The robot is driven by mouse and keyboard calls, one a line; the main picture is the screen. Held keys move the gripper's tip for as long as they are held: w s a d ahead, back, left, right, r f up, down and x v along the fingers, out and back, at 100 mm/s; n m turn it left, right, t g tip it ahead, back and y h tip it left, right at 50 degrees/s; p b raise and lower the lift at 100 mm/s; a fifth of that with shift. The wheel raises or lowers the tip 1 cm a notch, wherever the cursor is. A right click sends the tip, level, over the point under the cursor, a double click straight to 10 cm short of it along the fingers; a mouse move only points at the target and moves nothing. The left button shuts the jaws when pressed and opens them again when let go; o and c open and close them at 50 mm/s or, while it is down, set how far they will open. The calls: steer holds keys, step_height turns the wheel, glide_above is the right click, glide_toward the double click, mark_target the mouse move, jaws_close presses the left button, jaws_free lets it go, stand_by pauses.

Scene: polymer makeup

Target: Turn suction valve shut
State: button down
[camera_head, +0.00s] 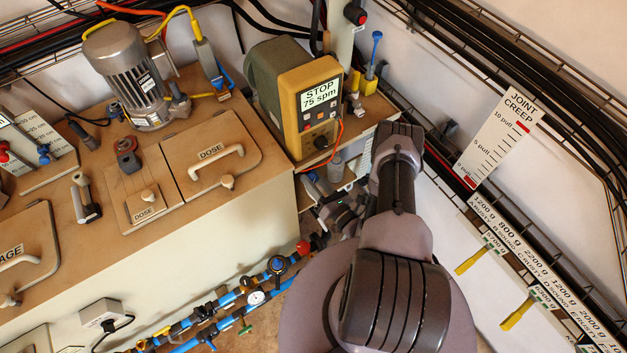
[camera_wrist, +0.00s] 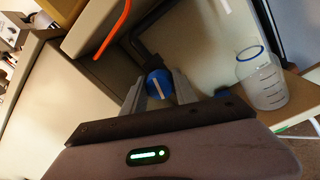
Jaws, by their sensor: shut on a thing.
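A round blue valve knob (camera_wrist: 158,83) with a white line across its face sits at the end of a dark pipe in the wrist view. I take it for the suction valve. My gripper (camera_wrist: 159,88) has one grey finger on each side of the knob and is shut on it. The white line is tilted a little from upright in that view. In the head view my gripper's body (camera_head: 341,207) is low beside the bench, below the pump shelf. My arm partly covers that spot, and I cannot make out the knob there.
A clear beaker with a blue rim (camera_wrist: 262,80) stands close to the right of my gripper. An orange tube (camera_wrist: 113,30) hangs at the upper left. The yellow pump (camera_head: 308,95) reads STOP, 75 spm. Blue pipes (camera_head: 235,300) run along the bench front.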

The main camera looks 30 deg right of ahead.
steer(key=m+b, duration=0.2)
steer(key=m, duration=0.5)
steer(key=shift+t, duration=0.3)
steer(key=m+h+b, duration=0.1)
steer(key=m, duration=0.4)
steer(key=shift+w, duration=0.1)
steer(key=shift+r+m, duration=0.1)
steer(key=shift+m, duration=1.6)
steer(key=c, duration=1.1)
jaws_free()
steer(key=shift+o, duration=0.4)
